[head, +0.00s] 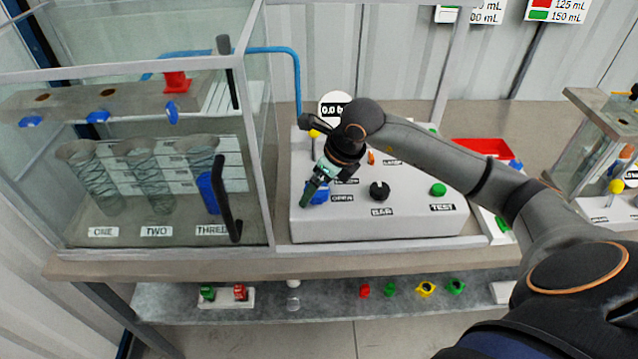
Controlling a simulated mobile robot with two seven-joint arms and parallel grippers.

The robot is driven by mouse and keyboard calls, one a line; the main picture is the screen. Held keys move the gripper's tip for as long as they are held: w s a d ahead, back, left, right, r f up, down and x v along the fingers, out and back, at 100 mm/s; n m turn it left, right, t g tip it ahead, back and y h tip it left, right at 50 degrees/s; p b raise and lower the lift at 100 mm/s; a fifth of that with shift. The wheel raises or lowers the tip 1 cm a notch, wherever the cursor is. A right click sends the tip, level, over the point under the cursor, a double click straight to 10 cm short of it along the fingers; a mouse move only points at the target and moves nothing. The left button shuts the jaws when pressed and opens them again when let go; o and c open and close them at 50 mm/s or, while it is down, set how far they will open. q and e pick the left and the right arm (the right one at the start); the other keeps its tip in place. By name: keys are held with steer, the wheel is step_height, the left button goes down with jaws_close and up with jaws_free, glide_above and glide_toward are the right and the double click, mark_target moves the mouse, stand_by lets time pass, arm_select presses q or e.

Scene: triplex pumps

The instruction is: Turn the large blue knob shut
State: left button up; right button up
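The large blue knob (321,194) is on the sloped top of the grey control panel (345,226), beside the label OPEN. It is partly hidden by my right gripper (308,194). My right arm comes in from the right across the panel, and the gripper points down at the knob's left side. The fingertips are at or very near the knob; I cannot tell whether they touch it or how far apart they are. The label above the knob is partly covered by the arm. My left gripper is not in view.
A glass tank (255,150) with coiled tubes and small blue taps stands close on the left. A black knob (379,191) and a green button (438,190) sit right of the blue knob. A round gauge (335,106) stands behind. Several small parts lie on the lower shelf (330,312).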

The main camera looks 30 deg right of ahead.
steer(key=c, duration=1.4)
steer(key=shift+w+d+f+n+g+y+b, duration=0.15)
steer(key=shift+n+y+b, duration=0.1)
steer(key=shift+n+b, duration=0.45)
steer(key=shift+a+r+n+g+y+b, duration=0.15)
steer(key=shift+n+y+b, duration=0.1)
steer(key=shift+n+b, duration=0.45)
steer(key=n+g+y+b, duration=0.1)
steer(key=n, duration=0.2)
steer(key=shift+d+n, duration=0.15)
steer(key=shift+n, duration=0.25)
steer(key=n, duration=0.2)
steer(key=n+g+b, duration=0.1)
steer(key=n, duration=0.1)
steer(key=n+g+y+b, duration=0.1)
steer(key=n, duration=0.1)
steer(key=shift+w, duration=0.25)
steer(key=n+g+b, duration=0.1)
steer(key=n+g, duration=0.1)
steer(key=n, duration=0.3)
steer(key=shift+r, duration=0.1)
steer(key=shift+n, duration=0.3)
